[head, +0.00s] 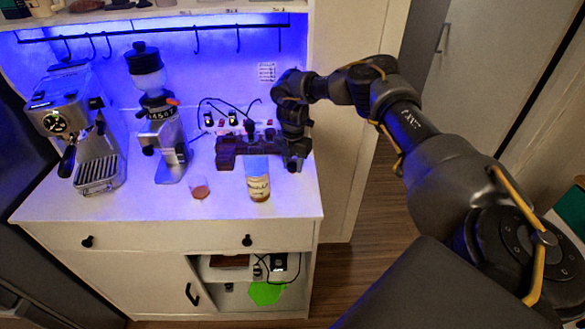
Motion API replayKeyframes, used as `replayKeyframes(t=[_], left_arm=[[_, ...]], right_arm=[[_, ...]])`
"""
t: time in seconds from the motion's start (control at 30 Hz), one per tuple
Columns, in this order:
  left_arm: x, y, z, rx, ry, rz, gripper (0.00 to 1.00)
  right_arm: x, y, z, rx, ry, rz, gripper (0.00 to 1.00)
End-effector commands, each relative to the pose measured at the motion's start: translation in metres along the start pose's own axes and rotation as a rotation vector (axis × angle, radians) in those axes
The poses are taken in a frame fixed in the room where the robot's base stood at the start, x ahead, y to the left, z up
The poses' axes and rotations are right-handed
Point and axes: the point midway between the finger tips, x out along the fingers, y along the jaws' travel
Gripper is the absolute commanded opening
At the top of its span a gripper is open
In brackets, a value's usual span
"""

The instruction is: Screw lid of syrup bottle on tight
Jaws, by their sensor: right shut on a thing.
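The syrup bottle (258,187) stands upright near the front right of the white counter. It has a pale label, amber contents low down and a clear, bluish upper part. I see no distinct lid on its top against the dark brown stand behind. My right gripper (292,164) points down just right of the bottle's upper part. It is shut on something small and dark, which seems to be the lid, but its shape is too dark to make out. My left gripper is out of view.
A dark brown stand (227,152) is behind the bottle. A small glass (199,188) with reddish contents stands to its left. A grinder (159,130) and an espresso machine (78,125) stand further left. The counter's front edge (190,221) is close; the strip before the bottle is clear.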

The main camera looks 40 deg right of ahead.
Motion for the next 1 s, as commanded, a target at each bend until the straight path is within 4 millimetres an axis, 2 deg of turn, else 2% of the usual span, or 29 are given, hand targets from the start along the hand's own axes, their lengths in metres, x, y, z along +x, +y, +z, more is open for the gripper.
replayKeyframes(t=[0.33,0.47,0.57,0.77,0.83,1.0], left_arm=[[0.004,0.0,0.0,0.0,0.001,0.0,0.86],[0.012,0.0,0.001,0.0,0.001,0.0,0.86],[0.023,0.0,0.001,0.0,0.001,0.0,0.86],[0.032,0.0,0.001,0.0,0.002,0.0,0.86],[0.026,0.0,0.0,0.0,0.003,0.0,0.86],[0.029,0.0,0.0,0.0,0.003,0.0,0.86]], right_arm=[[-0.004,0.001,0.0,0.0,0.0,0.002,0.12],[-0.013,0.001,0.0,-0.001,0.0,0.004,0.12],[-0.028,0.001,0.001,-0.001,-0.001,0.006,0.12],[-0.07,-0.028,-0.02,-0.006,-0.001,0.007,0.12],[-0.092,-0.038,-0.028,-0.007,-0.004,0.006,0.12],[-0.106,-0.067,-0.049,-0.004,-0.002,0.004,0.12]])
